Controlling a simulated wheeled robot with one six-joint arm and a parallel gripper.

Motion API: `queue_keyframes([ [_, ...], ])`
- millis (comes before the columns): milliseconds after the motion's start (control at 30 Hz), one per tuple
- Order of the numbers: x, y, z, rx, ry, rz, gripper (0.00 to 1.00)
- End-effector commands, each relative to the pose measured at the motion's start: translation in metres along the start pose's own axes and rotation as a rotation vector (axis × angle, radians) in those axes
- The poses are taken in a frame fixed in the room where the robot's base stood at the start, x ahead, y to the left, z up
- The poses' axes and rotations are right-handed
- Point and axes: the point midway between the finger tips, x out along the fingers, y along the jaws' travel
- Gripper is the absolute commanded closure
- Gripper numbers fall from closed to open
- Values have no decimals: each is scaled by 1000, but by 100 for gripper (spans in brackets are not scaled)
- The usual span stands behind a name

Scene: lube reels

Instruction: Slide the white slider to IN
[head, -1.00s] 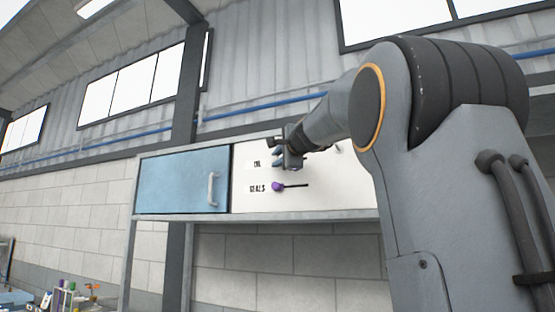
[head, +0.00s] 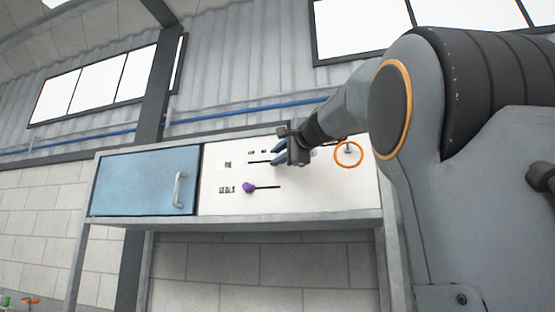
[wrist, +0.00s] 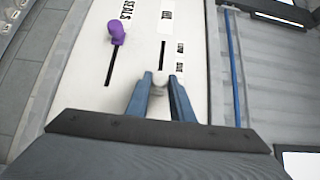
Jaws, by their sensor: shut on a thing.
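The white slider (wrist: 160,77) sits between my fingertips at the near end of its slot (wrist: 163,54) in the wrist view. My gripper (wrist: 158,80) is shut on it, with a blue finger on each side. In the head view my gripper (head: 278,152) is at the right end of the upper slot (head: 260,162) and hides the slider. Two small labels (wrist: 180,57) stand beside the slot; their words are too blurred to read surely. The white panel (head: 320,195) carries both slots.
A purple slider (head: 248,187) sits at the left end of the lower slot, by the SEALS label. An orange ring (head: 348,154) is on the panel to the right of my gripper. A blue door (head: 135,182) with a grey handle (head: 178,190) is at the left.

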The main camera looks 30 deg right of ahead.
Motion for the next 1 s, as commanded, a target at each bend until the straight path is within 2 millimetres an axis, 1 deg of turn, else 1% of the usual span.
queue_keyframes([
  [67,0,1,-2,0,3,1,100],
  [100,0,1,-2,0,4,1,73],
  [167,0,1,-2,0,4,1,62],
  [200,0,0,-2,0,4,1,60],
  [467,-1,0,-1,0,2,1,60],
  [567,-7,0,-1,-1,3,-1,60],
  [667,-20,1,-2,-1,5,-2,60],
  [900,-59,2,-2,-1,6,-1,60],
  [1000,-70,2,-2,0,5,0,60],
])
